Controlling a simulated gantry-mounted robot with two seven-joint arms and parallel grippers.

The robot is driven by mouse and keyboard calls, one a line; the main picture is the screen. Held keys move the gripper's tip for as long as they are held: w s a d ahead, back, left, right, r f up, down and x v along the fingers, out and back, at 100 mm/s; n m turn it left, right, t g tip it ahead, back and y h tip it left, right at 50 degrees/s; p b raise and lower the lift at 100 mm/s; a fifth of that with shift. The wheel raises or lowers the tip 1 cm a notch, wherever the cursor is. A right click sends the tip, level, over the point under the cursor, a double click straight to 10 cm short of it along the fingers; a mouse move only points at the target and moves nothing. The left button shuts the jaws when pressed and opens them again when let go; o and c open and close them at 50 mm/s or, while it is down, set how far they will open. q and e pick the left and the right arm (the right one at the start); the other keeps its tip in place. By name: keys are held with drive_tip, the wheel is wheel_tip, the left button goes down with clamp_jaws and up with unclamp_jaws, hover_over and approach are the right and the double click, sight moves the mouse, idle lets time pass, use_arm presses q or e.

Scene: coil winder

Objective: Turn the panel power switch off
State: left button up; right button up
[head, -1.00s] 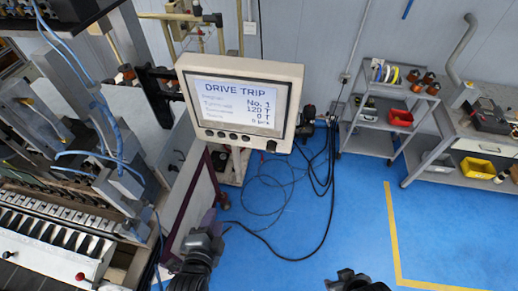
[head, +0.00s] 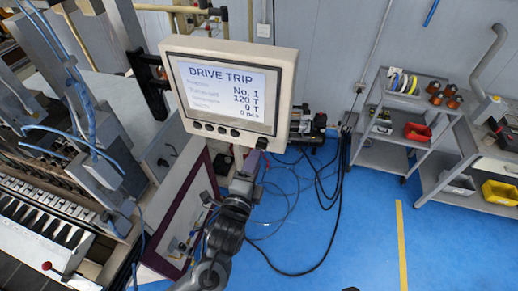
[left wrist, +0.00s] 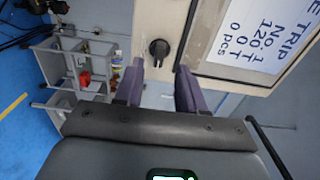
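The control panel (head: 285,100) is a beige box with a lit screen reading DRIVE TRIP. The power switch is a black rotary knob (head: 262,143) at its lower right corner. In the left wrist view the knob (left wrist: 159,49) stands out from the beige face, just ahead of and between the fingertips. My left gripper (head: 249,162) is just below that corner, its purple fingers pointing up to the knob. In the left wrist view the left gripper (left wrist: 159,70) is open and empty, apart from the knob. Only a dark sliver at the bottom edge may be my right arm.
The coil winder (head: 60,215) with blue hoses fills the left side. Cables (head: 325,230) lie on the blue floor behind the panel. A grey trolley (head: 375,150) and a workbench (head: 465,175) with bins stand at the right. The floor between is open.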

sight(261, 146)
use_arm(q)
drive_tip(key=shift+p+x, duration=0.3)
drive_tip(key=shift+x, duration=2.2)
clamp_jaws()
